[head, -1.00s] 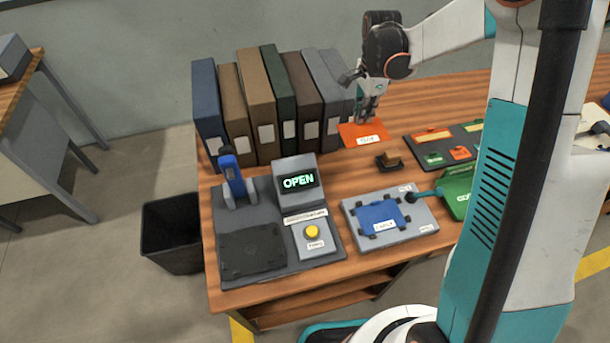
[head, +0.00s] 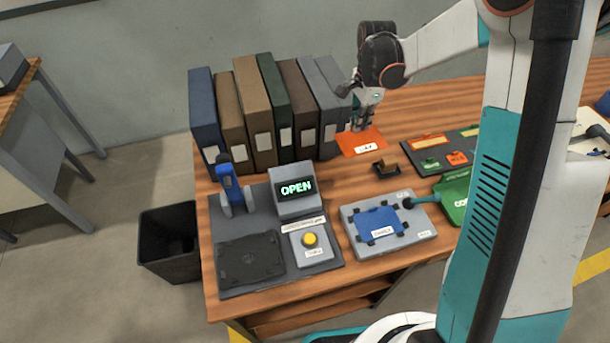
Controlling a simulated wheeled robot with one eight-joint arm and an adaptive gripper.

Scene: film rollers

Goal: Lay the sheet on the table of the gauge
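An orange sheet (head: 362,141) with a white label lies on the wooden table in front of the grey binders. A blue sheet (head: 379,223) lies on a light grey plate with dark corner pieces. The gauge is the unit with a lit display reading OPEN (head: 296,187), a flat black table (head: 248,259), a blue upright part (head: 229,184) and a yellow button (head: 309,239). No sheet lies on the black table. My gripper (head: 360,127) points down at the far edge of the orange sheet. Its fingertips are too small to show whether they hold it.
A row of binders (head: 257,112) stands at the back left. A small dark holder (head: 385,168) sits in front of the orange sheet.

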